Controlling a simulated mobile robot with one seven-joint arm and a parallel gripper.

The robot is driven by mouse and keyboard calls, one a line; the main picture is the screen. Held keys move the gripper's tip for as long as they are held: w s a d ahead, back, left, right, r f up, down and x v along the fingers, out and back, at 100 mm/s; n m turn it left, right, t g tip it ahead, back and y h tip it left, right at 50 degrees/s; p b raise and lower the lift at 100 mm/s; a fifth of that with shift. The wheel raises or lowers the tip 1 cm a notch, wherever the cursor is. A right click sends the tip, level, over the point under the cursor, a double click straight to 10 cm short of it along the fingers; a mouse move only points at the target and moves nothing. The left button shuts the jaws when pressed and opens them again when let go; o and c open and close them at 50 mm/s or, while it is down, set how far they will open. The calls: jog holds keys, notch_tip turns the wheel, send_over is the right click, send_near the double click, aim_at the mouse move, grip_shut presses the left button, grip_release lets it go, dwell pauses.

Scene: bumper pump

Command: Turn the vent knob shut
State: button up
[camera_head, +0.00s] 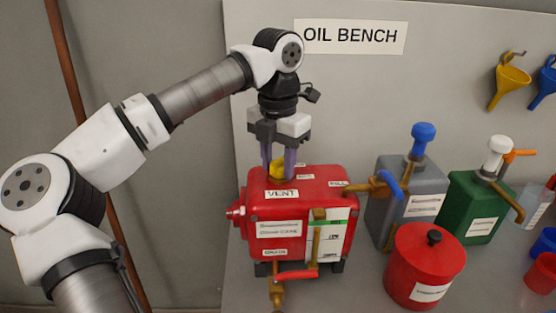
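A red tank (320,195) stands on the bench at the left, with a label reading VENT on its top edge. A small yellow vent knob (277,169) sits on the tank's top just behind that label. My gripper (279,172) points straight down over the knob, with its two purple fingers on either side of it. The fingers are apart with the knob between them; whether they press on it is too small to tell. The lower part of the knob is partly hidden by the fingers.
A brass spout with a blue handle (389,184) is right of the tank. A grey can (420,205), a green can (468,207) and a red lidded pot (424,268) stand further right. A red-handled tap (296,274) sticks out at the tank's front.

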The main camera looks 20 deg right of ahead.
jog(key=c, duration=0.4)
jog(key=shift+o, duration=0.2)
jog(key=shift+m, duration=0.3)
jog(key=m+p, duration=0.1)
jog(key=m, duration=0.3)
jog(key=shift+w+p, duration=0.15)
jog(key=shift+p, duration=0.15)
jog(key=m+p, duration=0.1)
jog(key=m, duration=0.4)
jog(key=shift+w, duration=0.15)
jog(key=shift+m, duration=0.3)
jog(key=o, duration=1)
